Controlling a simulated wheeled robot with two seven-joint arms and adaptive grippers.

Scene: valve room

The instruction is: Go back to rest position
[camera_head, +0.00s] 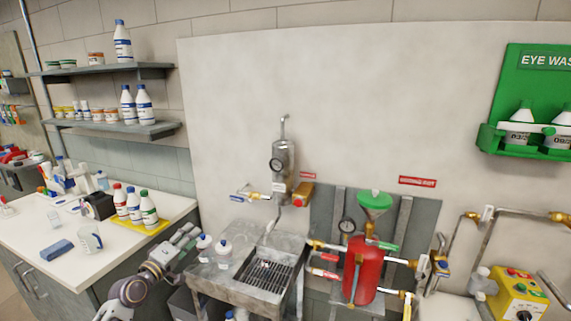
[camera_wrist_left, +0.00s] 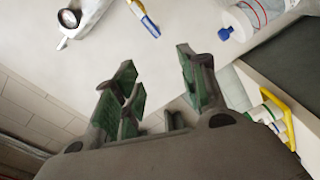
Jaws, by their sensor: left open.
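My left gripper (camera_head: 188,237) reaches in from the bottom of the head view, beside the left edge of the metal sink stand (camera_head: 215,283). In the left wrist view its two fingers (camera_wrist_left: 160,88) stand apart with nothing between them, so it is open and empty. Two white bottles (camera_head: 214,248) stand on the sink stand just right of the gripper. My right gripper does not show in either view.
A white counter (camera_head: 40,240) at left holds a yellow tray (camera_head: 150,230) with three bottles. A red tank (camera_head: 360,272) with a green funnel (camera_head: 374,201), pipes and a yellow control box (camera_head: 518,298) stand at right. Wall shelves (camera_head: 115,128) hang at upper left.

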